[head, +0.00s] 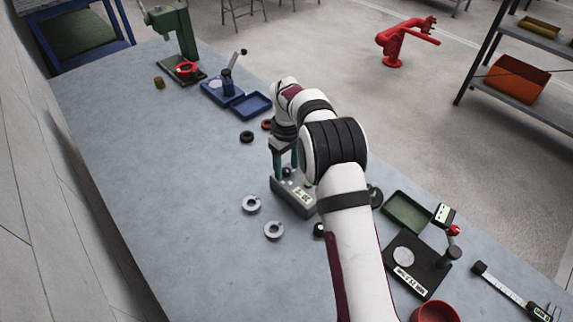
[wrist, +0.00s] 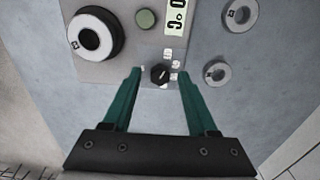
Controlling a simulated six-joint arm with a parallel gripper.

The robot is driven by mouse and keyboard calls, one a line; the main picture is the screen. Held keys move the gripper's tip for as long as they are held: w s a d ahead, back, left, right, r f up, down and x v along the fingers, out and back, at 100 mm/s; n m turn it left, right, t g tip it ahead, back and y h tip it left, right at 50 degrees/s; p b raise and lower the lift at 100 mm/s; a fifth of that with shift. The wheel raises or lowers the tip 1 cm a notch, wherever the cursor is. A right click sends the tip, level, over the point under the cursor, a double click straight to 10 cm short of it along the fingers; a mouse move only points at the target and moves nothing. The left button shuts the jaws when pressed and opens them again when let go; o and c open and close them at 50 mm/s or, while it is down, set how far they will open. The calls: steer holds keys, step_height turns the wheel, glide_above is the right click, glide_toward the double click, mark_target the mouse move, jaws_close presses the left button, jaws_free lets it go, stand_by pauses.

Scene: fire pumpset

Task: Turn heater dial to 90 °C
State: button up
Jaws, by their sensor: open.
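The heater (head: 293,197) is a grey box on the bench, partly hidden by my arm in the head view. In the wrist view its top face (wrist: 115,70) carries a small black dial (wrist: 160,74) with small white labels around it, too small to read. A white display strip (wrist: 177,18) is cut off by the top edge, so its reading is unclear. A round green button (wrist: 146,18) is beside it. My gripper (wrist: 159,72) is open, its teal fingers on either side of the dial with gaps to both sides. It also shows above the heater in the head view (head: 284,168).
A dark-rimmed metal ring (wrist: 94,36) sits on the heater, left of the dial. Two grey rings (head: 251,204) (head: 274,230) lie on the bench beside it. A blue tray (head: 253,104) and a green press (head: 180,40) stand farther back. The bench's left side is clear.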

jaws_close()
steer(key=shift+m, duration=0.3)
steer(key=m, duration=0.3)
steer(key=shift+m, duration=0.3)
steer(key=m, duration=0.4)
steer(key=shift+m, duration=0.3)
steer(key=m, duration=0.4)
steer(key=shift+m, duration=2.4)
